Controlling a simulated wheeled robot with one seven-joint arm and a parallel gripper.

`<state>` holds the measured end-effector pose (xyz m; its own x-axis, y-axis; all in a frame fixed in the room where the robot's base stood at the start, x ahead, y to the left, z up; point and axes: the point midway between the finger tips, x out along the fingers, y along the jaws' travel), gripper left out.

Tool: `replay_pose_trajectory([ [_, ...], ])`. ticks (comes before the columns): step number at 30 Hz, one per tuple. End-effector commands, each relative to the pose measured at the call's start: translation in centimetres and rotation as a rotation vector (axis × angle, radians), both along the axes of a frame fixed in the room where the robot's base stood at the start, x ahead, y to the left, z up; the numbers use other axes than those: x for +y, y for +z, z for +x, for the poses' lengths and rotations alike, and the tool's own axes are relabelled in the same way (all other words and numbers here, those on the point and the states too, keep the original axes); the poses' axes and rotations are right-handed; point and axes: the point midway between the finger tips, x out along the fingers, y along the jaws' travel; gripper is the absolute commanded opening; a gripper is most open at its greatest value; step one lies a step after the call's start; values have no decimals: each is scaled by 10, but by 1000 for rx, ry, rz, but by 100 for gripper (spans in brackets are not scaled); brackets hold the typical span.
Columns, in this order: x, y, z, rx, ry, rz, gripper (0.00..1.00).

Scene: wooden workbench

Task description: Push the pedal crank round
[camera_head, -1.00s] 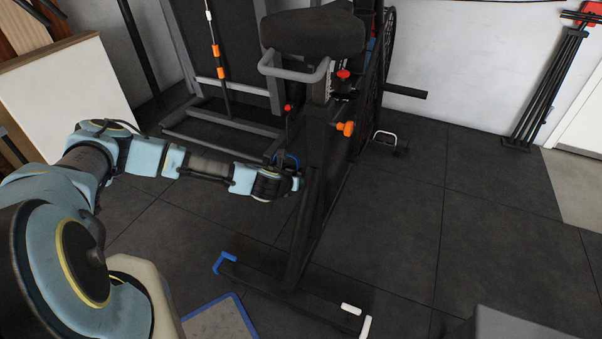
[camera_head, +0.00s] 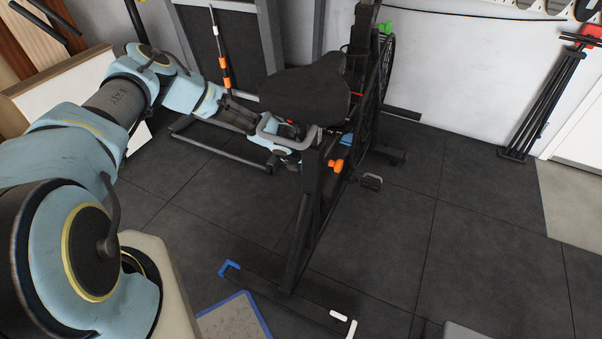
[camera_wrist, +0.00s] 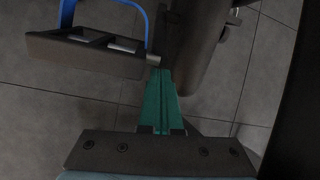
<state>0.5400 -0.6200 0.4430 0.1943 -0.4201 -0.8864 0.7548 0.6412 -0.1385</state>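The exercise bike (camera_head: 312,215) stands on the floor in the head view. One pedal (camera_head: 371,182) shows on its right side. In the wrist view, the near-side dark pedal (camera_wrist: 85,55) with a blue strap (camera_wrist: 148,22) is at upper left. Its short silver axle end points towards a dark bike part (camera_wrist: 195,60), which may be the crank; I cannot tell. My gripper (camera_wrist: 161,74) has its green fingers together and empty. Their tips lie beside the pedal's axle end and the dark part; contact is unclear. In the head view the fingers are hidden by the bike.
A black-framed machine (camera_head: 225,60) stands behind. The bike's floor bar (camera_head: 290,303) lies in front. Folded black stands (camera_head: 545,100) lean on the right wall.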

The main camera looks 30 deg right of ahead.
Motion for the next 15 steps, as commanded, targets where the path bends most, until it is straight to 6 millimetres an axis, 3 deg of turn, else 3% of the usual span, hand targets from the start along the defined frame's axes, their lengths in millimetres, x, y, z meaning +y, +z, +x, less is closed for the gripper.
replay_pose_trajectory([
  [1,-6,10,4,-3,0,-1,0],
  [6,-23,25,15,-4,0,-1,0],
  [15,-45,40,28,-2,0,0,0],
])
